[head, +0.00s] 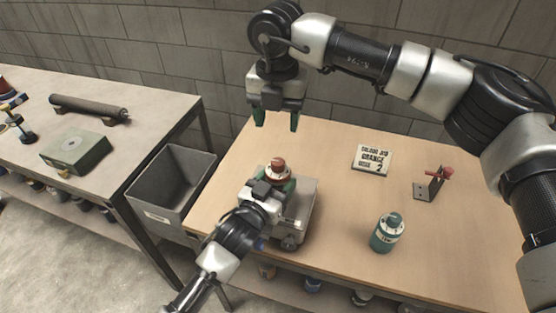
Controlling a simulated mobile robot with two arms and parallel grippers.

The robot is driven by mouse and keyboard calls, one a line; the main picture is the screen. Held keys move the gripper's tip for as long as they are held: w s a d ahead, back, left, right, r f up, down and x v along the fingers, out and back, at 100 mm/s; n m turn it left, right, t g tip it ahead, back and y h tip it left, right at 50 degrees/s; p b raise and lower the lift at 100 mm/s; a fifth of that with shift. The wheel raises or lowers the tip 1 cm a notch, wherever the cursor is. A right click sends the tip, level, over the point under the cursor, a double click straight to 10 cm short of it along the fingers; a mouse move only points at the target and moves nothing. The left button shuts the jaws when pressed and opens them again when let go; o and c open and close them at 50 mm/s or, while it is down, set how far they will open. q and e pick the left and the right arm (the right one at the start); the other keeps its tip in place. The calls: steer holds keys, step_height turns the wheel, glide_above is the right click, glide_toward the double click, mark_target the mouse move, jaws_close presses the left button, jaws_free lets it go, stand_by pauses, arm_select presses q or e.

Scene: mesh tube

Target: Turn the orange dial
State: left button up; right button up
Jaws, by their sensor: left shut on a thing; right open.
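The orange dial (277,162) is a small orange-brown knob with a pale ring, on top of a grey box-like machine (299,215) on the wooden table. My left gripper (279,178) reaches in from the front, its green-tipped fingers shut around the dial. Its body hides the dial's lower part and some of the machine. My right gripper (276,116) is open and empty, pointing down, above and behind the dial.
A teal canister (387,233) stands right of the machine. A small stand with a red part (430,184) is farther right. A grey bin (172,189) stands between the tables. The left table (120,142) holds a green box (76,152) and a dark roller (88,107).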

mark_target(278, 161)
step_height(278, 161, down, 12)
steer(key=m, duration=0.3)
steer(key=shift+r+m, duration=0.2)
steer(key=shift+m, duration=0.1)
steer(key=c, duration=0.9)
